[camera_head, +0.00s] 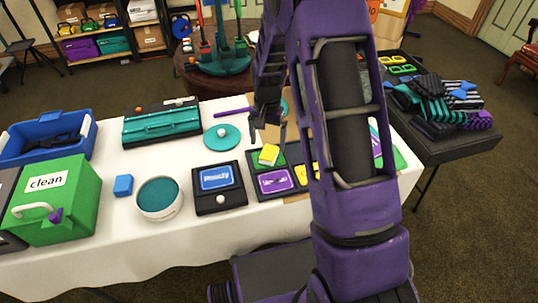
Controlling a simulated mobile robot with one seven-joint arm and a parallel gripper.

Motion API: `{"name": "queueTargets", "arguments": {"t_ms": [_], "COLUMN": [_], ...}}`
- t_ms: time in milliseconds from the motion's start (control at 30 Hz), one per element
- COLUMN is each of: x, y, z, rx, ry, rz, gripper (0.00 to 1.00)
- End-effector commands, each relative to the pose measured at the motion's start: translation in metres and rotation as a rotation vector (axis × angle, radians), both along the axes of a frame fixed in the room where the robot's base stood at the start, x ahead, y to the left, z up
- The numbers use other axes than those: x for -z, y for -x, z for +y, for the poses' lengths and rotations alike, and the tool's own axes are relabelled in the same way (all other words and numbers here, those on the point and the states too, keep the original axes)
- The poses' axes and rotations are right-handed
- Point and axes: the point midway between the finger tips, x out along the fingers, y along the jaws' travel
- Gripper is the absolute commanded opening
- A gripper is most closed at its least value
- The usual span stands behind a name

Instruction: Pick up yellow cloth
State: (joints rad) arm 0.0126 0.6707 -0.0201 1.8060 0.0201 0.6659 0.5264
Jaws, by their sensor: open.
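A small yellow piece (268,154), which looks like the yellow cloth, lies on a green square of a dark tray (238,163) on the white-covered table. Another yellow patch (302,173) shows to its right, partly hidden by my purple arm; I cannot tell whether it is cloth. My gripper (267,135) points down just above and behind the first yellow piece in the picture. Its fingers are apart with nothing seen between them. The gap between fingertips and piece is hard to judge.
A black box with a blue screen (217,188), a white round tub (160,198), a blue cube (123,185) and a green "clean" box (62,205) stand to the left. A teal disc (222,136) lies behind. Folded cloths (440,100) cover a dark table at right.

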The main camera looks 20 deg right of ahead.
Motion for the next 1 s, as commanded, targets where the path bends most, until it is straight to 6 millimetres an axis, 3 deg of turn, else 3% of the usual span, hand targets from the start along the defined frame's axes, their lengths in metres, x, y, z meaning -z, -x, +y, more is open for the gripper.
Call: {"name": "queueTargets", "arguments": {"t_ms": [400, 667, 1000], "x": [0.05, 0.052, 0.052], "y": [0.007, 0.007, 0.007], "z": [0.004, 0.004, 0.004], "rx": [-0.001, -0.001, 0.0], "ry": [0.0, 0.001, 0.001], "rz": [0.0, -0.001, -0.001], "gripper": [0.97, 0.97, 0.38]}}
